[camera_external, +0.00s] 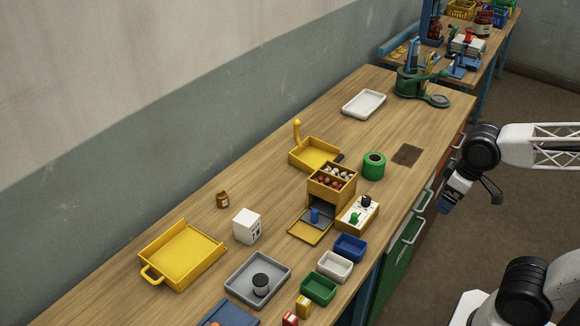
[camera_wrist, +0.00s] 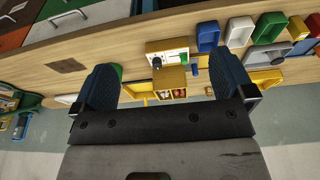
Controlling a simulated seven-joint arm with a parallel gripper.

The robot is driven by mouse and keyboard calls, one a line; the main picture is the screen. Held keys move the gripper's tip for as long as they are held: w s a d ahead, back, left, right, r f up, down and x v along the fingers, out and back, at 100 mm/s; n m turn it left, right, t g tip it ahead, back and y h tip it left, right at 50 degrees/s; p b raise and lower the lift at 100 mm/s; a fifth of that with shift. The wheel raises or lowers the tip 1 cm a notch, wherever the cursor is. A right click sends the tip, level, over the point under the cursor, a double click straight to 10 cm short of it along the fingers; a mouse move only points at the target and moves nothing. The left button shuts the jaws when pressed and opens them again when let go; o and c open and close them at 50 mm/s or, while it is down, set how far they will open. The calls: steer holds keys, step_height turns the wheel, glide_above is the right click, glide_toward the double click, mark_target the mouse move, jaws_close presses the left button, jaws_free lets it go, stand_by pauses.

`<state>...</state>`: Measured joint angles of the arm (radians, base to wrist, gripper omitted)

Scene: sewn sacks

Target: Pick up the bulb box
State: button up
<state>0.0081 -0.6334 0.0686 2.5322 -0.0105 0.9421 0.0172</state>
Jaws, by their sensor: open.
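A white box (camera_external: 247,226) with dark marks on one side stands upright on the workbench, between the yellow tray and the yellow stand. It looks like a bulb box, but its print is too small to read. I cannot make it out for sure in the wrist view. My gripper (camera_external: 462,190) hangs past the bench's right edge, far from the white box. In the wrist view my gripper (camera_wrist: 162,64) has its two blue fingers wide apart with nothing between them.
A yellow stand (camera_external: 331,184) holds red and white pieces in compartments. Around it are a green roll (camera_external: 374,165), a yellow-and-white device (camera_external: 357,213) and small bins (camera_external: 335,265). A yellow tray (camera_external: 183,255), grey tray (camera_external: 240,280) and brown jar (camera_external: 222,199) are near the box.

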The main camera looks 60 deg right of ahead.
steer(key=shift+c, duration=0.4)
steer(key=w+a+f+m+g+y, duration=0.1)
steer(key=w+a+m+g+y, duration=0.25)
steer(key=w, duration=0.85)
steer(key=w+a+f+m+y, duration=0.1)
steer(key=w+a+m+y, duration=0.35)
steer(key=w, duration=0.85)
steer(key=w+a+f+m+y, duration=0.2)
steer(key=w+f+m, duration=0.1)
steer(key=w, duration=0.5)
steer(key=w+a+f+m+y, duration=0.2)
steer(key=w+a+f+m, duration=0.1)
steer(key=w+f, duration=0.3)
steer(key=w+a+f+m+y, duration=0.1)
steer(key=w+a+f+m, duration=0.2)
steer(key=w, duration=0.8)
steer(key=shift+f+y, duration=0.4)
steer(key=shift+f, duration=0.35)
steer(key=shift+w+a, duration=0.1)
steer(key=shift+x, duration=1.3)
